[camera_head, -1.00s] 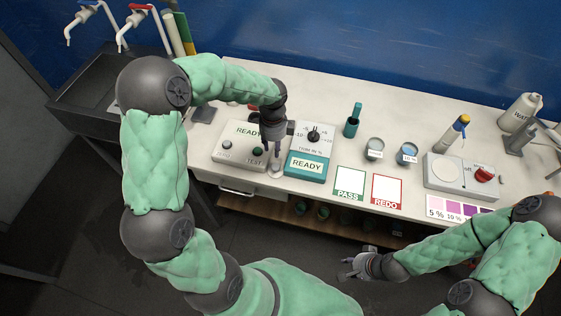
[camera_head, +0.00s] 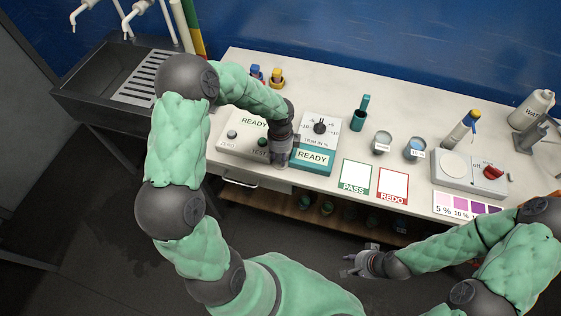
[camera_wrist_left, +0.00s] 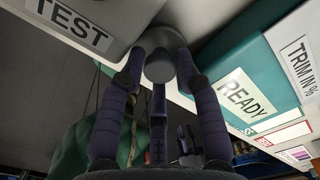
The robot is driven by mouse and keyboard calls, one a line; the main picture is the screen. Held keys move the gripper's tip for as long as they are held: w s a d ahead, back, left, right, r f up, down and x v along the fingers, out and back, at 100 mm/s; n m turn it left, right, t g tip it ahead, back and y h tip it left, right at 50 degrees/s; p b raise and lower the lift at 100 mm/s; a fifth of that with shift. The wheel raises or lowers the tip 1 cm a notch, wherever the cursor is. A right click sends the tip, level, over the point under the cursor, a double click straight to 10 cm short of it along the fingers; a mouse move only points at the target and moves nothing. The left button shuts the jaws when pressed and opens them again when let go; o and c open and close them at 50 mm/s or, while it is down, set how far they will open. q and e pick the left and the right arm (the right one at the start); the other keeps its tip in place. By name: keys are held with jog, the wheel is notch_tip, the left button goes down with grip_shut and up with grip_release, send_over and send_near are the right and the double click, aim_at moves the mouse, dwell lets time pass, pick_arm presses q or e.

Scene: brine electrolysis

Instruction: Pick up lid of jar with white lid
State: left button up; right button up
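My left gripper (camera_head: 280,160) points down at the front edge of the bench, between the TEST box and the teal READY box. In the left wrist view its fingers (camera_wrist_left: 160,65) stand around a small round grey object (camera_wrist_left: 160,68); whether they press on it is unclear. In the head view the gripper hides this object. I cannot tell whether it is the jar with the white lid. Two small labelled jars, a left one (camera_head: 382,142) and a right one (camera_head: 415,149), stand further right. My right gripper (camera_head: 355,265) is open and empty, in front of the bench.
The TEST box (camera_head: 232,146) and teal READY box (camera_head: 312,160) flank the left gripper. PASS (camera_head: 356,176) and REDO (camera_head: 393,184) cards lie to the right. A sink (camera_head: 120,85) is left.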

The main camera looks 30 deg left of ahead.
pick_arm(q)
jog(key=shift+r, duration=0.1)
jog(key=c, duration=0.6)
